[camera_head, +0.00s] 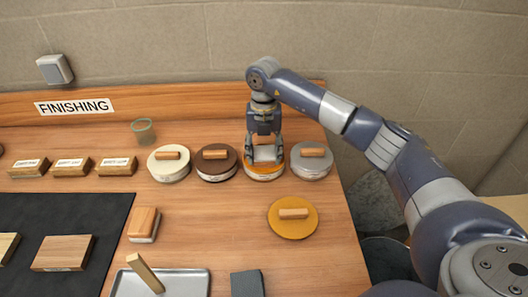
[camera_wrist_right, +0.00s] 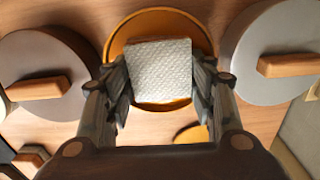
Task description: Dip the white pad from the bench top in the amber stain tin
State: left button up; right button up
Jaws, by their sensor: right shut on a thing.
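The white pad (camera_wrist_right: 160,71), with a quilted surface, sits between the fingers of my right gripper (camera_head: 265,155), which is shut on it. In the right wrist view the gripper (camera_wrist_right: 160,88) points at the open amber stain tin (camera_wrist_right: 120,42). The pad covers much of the tin's opening. In the head view the gripper is right above the amber tin (camera_head: 265,175) and partly hides it. I cannot tell whether the pad touches the stain. The amber lid (camera_head: 293,224) lies apart on the bench. My left gripper is not in view.
Closed tins stand close by: grey (camera_head: 311,166) to the right, dark brown (camera_head: 216,168) and cream (camera_head: 168,171) to the left. A glass (camera_head: 143,131) stands behind. A wooden-backed block (camera_head: 144,222) and a metal tray (camera_head: 185,284) are nearer the front.

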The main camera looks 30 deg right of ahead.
jog(key=shift+r+p, duration=0.95)
jog(key=shift+r, duration=0.5)
jog(key=shift+r+p, duration=1.7)
jog(key=shift+r, duration=0.8)
